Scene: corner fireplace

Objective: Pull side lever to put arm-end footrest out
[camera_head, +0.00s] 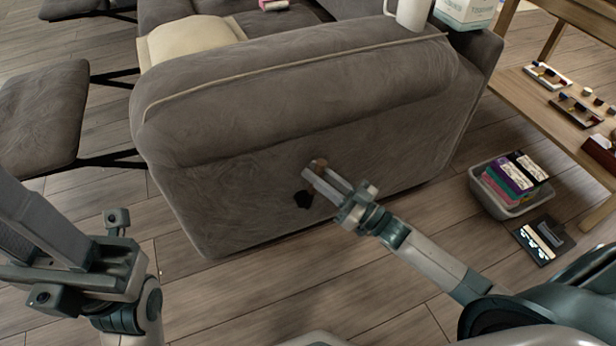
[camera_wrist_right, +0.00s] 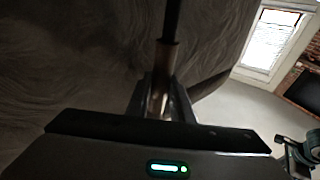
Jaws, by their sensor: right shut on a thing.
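The grey-brown sofa (camera_head: 300,110) stands with its arm side facing me. A side lever with a brown end (camera_head: 318,163) and a black mount (camera_head: 303,199) is on that side panel. My right gripper (camera_head: 322,178) is shut on the lever near its brown end. In the right wrist view a dark rod (camera_wrist_right: 171,25) with a brownish collar runs between the fingers. The arm-end footrest (camera_head: 40,112) is at the left, held out from the sofa on black struts. My left gripper (camera_head: 45,250) is at the lower left, away from the sofa; its fingertips are cut off.
Another footrest (camera_head: 85,8) is out at the top left. A mug (camera_head: 412,14) and a box (camera_head: 465,12) stand on the sofa arm. At the right are a grey bin (camera_head: 508,204), a dark item on the floor (camera_head: 541,240) and a wooden table (camera_head: 535,97). Floor before the sofa is clear.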

